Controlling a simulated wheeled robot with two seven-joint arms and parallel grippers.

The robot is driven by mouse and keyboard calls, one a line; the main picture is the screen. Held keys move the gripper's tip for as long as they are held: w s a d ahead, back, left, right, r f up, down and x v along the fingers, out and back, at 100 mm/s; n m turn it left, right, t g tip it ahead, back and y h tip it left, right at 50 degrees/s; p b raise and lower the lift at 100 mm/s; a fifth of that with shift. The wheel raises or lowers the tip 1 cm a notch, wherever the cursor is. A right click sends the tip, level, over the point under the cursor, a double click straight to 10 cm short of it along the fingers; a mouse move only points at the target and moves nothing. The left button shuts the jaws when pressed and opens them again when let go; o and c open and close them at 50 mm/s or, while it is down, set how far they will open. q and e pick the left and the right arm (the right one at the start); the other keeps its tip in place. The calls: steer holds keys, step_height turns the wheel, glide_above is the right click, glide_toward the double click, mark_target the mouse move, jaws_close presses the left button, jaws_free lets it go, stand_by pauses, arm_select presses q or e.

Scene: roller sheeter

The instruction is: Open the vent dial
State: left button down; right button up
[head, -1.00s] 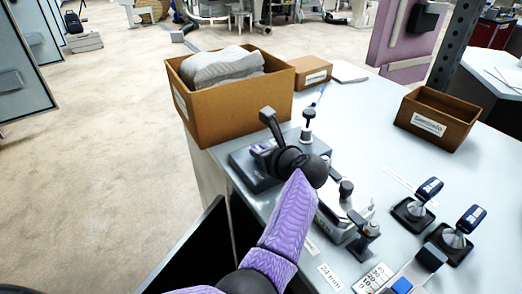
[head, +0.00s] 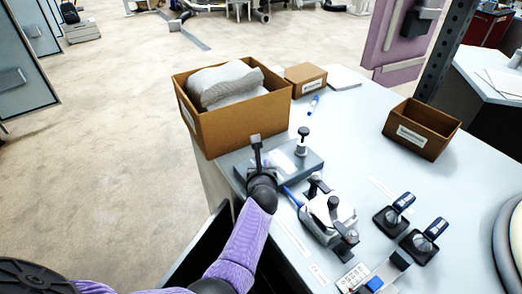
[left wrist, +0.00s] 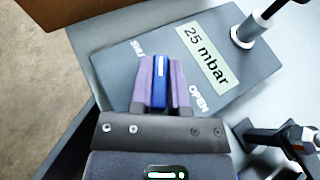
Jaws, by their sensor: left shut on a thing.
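The vent dial's blue handle (left wrist: 159,82) stands between the two purple fingers of my left gripper (left wrist: 160,85) in the left wrist view. The fingers are shut on it. The dial sits on a grey plate (left wrist: 110,40) with a "25 mbar" label (left wrist: 208,58). An "OPEN" mark (left wrist: 198,98) is to the right of the fingers and a "SHUT" mark (left wrist: 138,48) is to the upper left. In the head view my left gripper (head: 262,178) is at the left part of the plate (head: 312,163) and hides the dial. My right gripper is not in view.
A cardboard box with grey cloth (head: 238,125) stands just behind the plate. A black-knobbed post (head: 302,142) rises from the plate. A silver clamp device (head: 328,218) and two levers (head: 395,212) stand to the right. An empty brown bin (head: 422,128) is farther right.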

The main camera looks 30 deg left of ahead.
arm_select(q)
steer(key=m+h+p, duration=0.1)
steer(key=p, duration=0.1)
steer(key=m+t+h+p, duration=0.1)
steer(key=m+h, duration=0.1)
steer(key=shift+a+r+p, duration=0.15)
steer(key=shift+r+p, duration=0.2)
steer(key=shift+p, duration=0.05)
steer(key=shift+f+m+h+p, duration=0.2)
steer(key=shift+m+h+p, duration=0.3)
steer(key=shift+m+h, duration=0.4)
steer(key=shift+f+m+h, duration=0.1)
steer(key=shift+m+h, duration=0.3)
steer(key=shift+h, duration=0.3)
steer(key=shift+f+m+h, duration=0.15)
steer(key=shift+m+h, duration=0.65)
steer(key=shift+h, duration=0.1)
steer(key=m+h+b, duration=0.2)
steer(key=shift+h, duration=0.3)
steer(key=shift+m+g+h+b, duration=0.4)
steer(key=shift+m+h+b, duration=0.1)
steer(key=shift+m, duration=0.2)
steer(key=shift+m+g+h+b, duration=0.3)
steer(key=shift+m+h+b, duration=0.15)
steer(key=shift+h, duration=0.25)
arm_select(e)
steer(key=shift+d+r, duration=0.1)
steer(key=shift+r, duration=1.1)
arm_select(q)
steer(key=shift+r, duration=0.2)
